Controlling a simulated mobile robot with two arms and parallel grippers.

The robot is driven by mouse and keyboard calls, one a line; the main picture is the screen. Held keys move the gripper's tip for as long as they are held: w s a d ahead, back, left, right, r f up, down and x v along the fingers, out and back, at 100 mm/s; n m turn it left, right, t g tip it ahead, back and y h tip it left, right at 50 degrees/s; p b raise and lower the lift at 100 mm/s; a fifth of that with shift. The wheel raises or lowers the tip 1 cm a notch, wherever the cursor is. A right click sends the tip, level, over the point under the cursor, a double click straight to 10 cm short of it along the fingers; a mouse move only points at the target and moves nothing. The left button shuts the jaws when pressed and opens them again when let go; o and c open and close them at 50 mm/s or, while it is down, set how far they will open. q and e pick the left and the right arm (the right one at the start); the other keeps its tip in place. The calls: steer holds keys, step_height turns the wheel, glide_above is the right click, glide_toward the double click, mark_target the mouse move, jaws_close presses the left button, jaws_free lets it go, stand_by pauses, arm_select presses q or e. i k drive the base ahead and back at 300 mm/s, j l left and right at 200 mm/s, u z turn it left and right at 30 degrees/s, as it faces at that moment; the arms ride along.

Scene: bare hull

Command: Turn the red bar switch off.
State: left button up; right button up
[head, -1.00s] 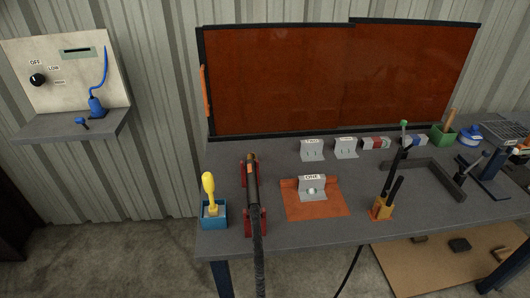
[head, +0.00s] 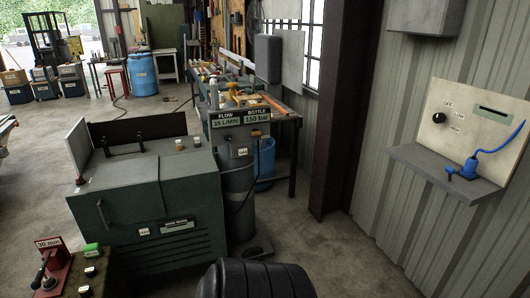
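I cannot make out a red bar switch for certain in the head view. A green machine cabinet (head: 150,215) stands left of the middle, with small labelled controls on its top and front, too small to read. A small red part (head: 80,180) sits at its left top edge. A white panel (head: 465,125) on the right wall carries a black knob (head: 438,118) with OFF, LOW and HIGH labels. Neither of my grippers is in view.
A red 30 mm device (head: 50,268) is at the lower left. A black ribbed object (head: 256,281) is at the bottom. Bare concrete floor (head: 325,250) lies right of the post.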

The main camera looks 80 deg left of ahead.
mark_target(80, 181)
steer(key=u, duration=4.5)
steer(key=i+l+u, duration=0.3)
steer(key=l+u, duration=0.35)
steer(key=i+l+u, duration=0.15)
steer(key=l+u, duration=0.15)
steer(key=l, duration=0.1)
